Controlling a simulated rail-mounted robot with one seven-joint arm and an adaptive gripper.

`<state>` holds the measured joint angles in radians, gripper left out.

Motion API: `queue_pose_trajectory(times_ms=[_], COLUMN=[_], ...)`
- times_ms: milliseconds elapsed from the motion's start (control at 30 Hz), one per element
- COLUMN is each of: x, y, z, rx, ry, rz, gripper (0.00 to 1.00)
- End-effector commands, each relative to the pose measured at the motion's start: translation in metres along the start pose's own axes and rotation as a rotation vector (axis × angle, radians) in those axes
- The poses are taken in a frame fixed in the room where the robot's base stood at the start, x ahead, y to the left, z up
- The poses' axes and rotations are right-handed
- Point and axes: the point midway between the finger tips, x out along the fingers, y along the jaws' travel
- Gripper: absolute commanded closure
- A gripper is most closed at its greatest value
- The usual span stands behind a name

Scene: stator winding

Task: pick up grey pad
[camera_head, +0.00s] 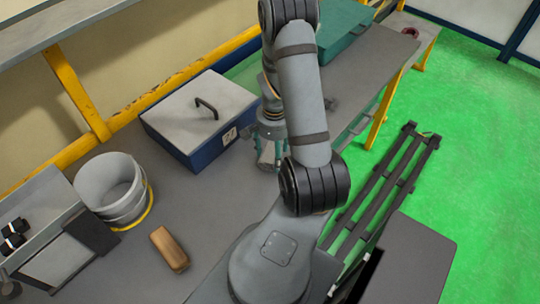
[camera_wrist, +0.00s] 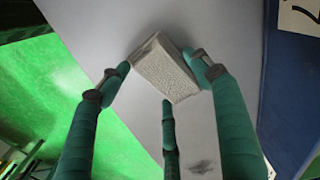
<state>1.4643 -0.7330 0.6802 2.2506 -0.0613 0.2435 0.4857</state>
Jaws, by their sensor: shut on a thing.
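The grey pad (camera_wrist: 166,76) is a small, light block with a rough face, seen in the wrist view. My gripper (camera_wrist: 158,80) has teal fingers closed around it, with fingertips at its left and right sides and a third finger at its lower edge. The pad is over or near the grey table surface (camera_wrist: 100,25); I cannot tell whether it touches it. In the head view my gripper (camera_head: 270,153) points down beside the blue box (camera_head: 212,147), and the pad cannot be made out there.
The blue box has a pale lid and black handle. A grey bucket (camera_head: 112,190) and a brown block (camera_head: 168,248) stand to the left. A teal case (camera_head: 342,25) is behind my arm. Bare table lies between the block and the box.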

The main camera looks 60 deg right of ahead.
Motion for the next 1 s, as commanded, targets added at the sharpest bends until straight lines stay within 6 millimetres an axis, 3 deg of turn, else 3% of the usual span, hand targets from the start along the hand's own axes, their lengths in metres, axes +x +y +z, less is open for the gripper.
queue_pose_trajectory(times_ms=[233,633,767,900,1000], x=[0.000,-0.006,-0.019,-0.043,-0.055], y=[0.000,0.000,-0.001,-0.001,0.027], z=[0.000,-0.001,-0.001,-0.002,-0.007], rx=[0.000,0.002,0.000,0.002,0.008], ry=[0.000,0.001,0.005,0.008,0.005], rz=[0.000,-0.001,-0.003,-0.005,-0.002], gripper=[0.59,0.59,0.59,0.59,0.59])
